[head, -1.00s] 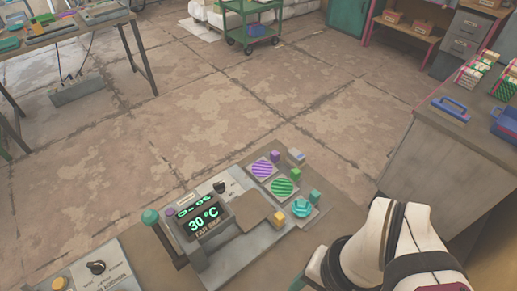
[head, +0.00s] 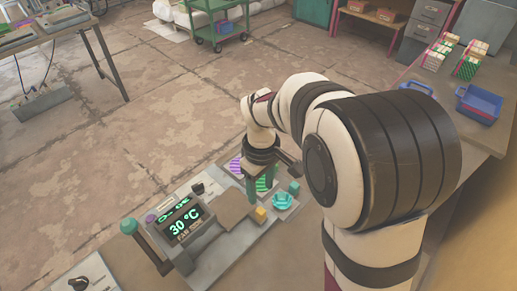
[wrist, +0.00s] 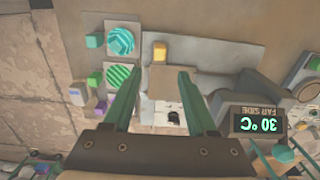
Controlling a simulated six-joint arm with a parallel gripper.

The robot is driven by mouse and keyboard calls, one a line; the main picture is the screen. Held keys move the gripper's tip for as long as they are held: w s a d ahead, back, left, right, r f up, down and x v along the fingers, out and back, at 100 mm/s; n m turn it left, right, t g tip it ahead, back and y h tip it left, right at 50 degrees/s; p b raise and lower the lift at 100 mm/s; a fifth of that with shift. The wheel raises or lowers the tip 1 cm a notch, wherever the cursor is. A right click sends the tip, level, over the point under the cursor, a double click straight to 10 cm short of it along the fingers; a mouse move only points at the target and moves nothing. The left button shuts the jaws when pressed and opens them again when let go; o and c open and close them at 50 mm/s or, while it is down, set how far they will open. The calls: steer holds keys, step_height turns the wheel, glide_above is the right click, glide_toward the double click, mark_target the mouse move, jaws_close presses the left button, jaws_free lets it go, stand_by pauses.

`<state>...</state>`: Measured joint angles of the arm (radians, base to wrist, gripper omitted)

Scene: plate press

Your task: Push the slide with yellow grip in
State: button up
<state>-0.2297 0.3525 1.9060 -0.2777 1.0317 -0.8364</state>
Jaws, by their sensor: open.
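The yellow grip (head: 261,214) stands at the right end of the slide, whose tan flat plate (head: 233,206) sticks out from the right side of the press (head: 182,222). In the wrist view the yellow grip (wrist: 160,52) lies just beyond the fingertips, roughly between their lines, with the tan plate (wrist: 172,84) close by. My gripper (head: 262,184) points down over the patterned plates, behind the yellow grip in the head view. Its two green fingers (wrist: 160,73) are apart and empty. I cannot tell its exact height. The fingers partly hide the green plate.
The press display reads 30 °C, FAR SIDE. A teal-knobbed lever (head: 129,226) stands at its left. Purple (head: 235,166), green striped (wrist: 122,75) and teal (wrist: 120,40) plates sit beside the slide, with small coloured blocks. Blue bins (head: 478,103) stand on the right bench.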

mark_target(261, 210)
step_height(261, 210, down, 11)
steer(key=shift+r, duration=0.1)
jaws_close()
stand_by(0.3)
stand_by(1.1)
